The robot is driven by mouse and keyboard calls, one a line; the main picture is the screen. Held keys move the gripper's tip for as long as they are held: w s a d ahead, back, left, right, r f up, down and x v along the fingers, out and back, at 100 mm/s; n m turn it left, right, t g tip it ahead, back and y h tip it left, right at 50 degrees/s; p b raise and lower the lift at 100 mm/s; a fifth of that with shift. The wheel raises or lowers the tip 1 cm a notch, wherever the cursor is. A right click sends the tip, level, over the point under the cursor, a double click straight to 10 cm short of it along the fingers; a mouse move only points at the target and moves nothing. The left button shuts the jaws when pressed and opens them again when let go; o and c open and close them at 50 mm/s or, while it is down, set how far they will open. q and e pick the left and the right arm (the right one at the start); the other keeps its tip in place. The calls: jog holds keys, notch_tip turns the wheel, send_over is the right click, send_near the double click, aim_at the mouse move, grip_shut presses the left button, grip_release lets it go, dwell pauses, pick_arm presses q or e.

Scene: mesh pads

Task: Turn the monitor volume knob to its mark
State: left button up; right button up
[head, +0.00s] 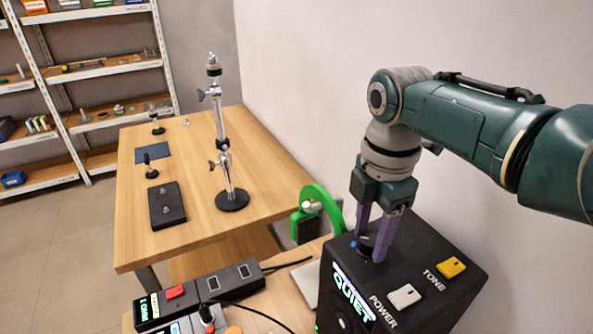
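The monitor (440,270) is a black speaker box at the lower right. Its lit panel (352,293) reads QUIET. The dark volume knob (366,246) stands on its top near the back left corner, with a small blue spot beside it. My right gripper (368,248) points down with its purple fingers on either side of the knob and appears shut on it. The fingers partly hide the knob, and I cannot make out its mark. My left gripper is not in view.
A white POWER switch (404,296) and a yellow TONE switch (451,267) sit on the monitor's top. A green clamp-like object (322,204) stands behind it. A black power strip (215,287) lies left. A wooden table (190,215) holds a chrome stand (229,192).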

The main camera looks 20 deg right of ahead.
grip_shut()
jog(key=shift+m, duration=0.3)
